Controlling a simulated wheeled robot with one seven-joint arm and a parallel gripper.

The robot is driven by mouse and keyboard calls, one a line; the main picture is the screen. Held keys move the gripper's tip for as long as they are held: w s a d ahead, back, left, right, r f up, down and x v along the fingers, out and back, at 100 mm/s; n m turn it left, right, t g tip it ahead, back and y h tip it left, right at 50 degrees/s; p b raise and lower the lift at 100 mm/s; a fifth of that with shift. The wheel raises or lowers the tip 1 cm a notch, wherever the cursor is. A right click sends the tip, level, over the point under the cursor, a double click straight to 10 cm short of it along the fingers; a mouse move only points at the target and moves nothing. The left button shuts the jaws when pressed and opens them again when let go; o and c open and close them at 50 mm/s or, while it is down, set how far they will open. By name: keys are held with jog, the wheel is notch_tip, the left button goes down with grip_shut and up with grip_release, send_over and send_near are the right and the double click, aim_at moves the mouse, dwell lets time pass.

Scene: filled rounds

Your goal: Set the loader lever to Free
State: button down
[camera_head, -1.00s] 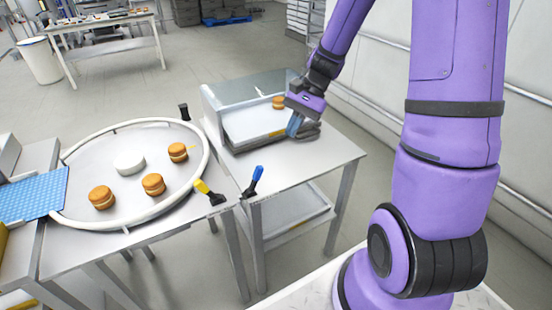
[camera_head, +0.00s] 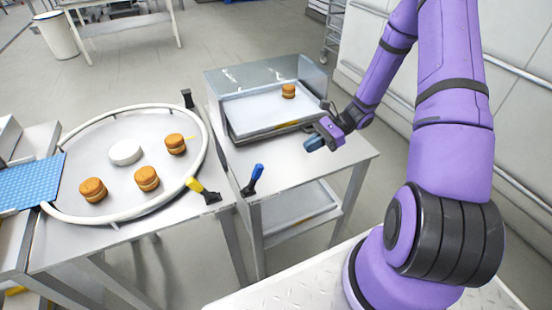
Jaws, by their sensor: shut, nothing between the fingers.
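Three levers stand at the table edges: one with a blue handle (camera_head: 253,180) on the front left corner of the right table, one with a yellow handle (camera_head: 203,191) at the front right of the round table, and a black one (camera_head: 188,100) behind it. No label is readable, so I cannot tell which is the loader lever or where Free is marked. The blue handle leans up and to the right; the yellow one leans up and to the left. My gripper (camera_head: 314,142) is shut and empty above the right table, to the right of the blue lever and apart from it.
A tray (camera_head: 255,108) with one filled round (camera_head: 288,91) sits under a clear-sided metal housing (camera_head: 225,78). A white ring (camera_head: 205,150) encloses several rounds and a white disc (camera_head: 125,152). A blue belt (camera_head: 30,183) meets it at left.

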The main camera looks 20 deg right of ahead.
jog(key=shift+d+f, duration=0.1)
jog(key=shift+f, duration=0.05)
send_near(254, 179)
jog(key=shift+w+a+f, duration=0.45)
jog(key=shift+a+f, duration=0.15)
jog(key=shift+a, duration=0.05)
jog(key=shift+a+r, duration=0.35)
jog(key=shift+a, duration=0.45)
jog(key=shift+w, duration=0.15)
